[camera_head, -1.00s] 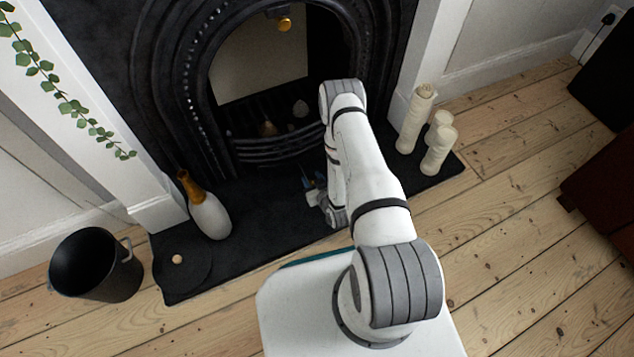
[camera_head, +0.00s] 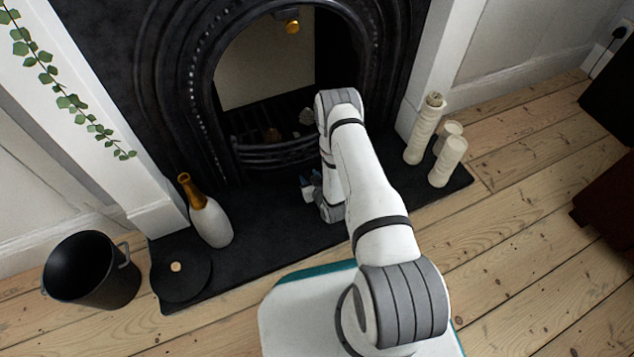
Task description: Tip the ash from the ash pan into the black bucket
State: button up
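The black bucket (camera_head: 118,283) stands upright on the floorboards at the far left, with its open top facing up and a handle at its side. Its inside looks dark. My gripper (camera_head: 306,187) is low in front of the fireplace grate, just above or at the dark hearth. It is small and partly hidden by my arm, with bluish parts at its tip. I cannot tell whether it is open or shut, or whether it touches anything. I cannot make out the ash pan; the area under the grate is dark and partly behind my arm.
A white and amber bottle-shaped vase (camera_head: 211,225) and a round black lid (camera_head: 192,287) with a pale knob are on the left of the hearth (camera_head: 275,228). Several cream candles (camera_head: 448,162) stand at its right. The grate (camera_head: 275,155) is behind my gripper. Open floorboards lie right.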

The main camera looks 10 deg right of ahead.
jog(key=shift+w, duration=0.1)
jog(key=shift+c, duration=0.2)
grip_shut()
dwell(0.5)
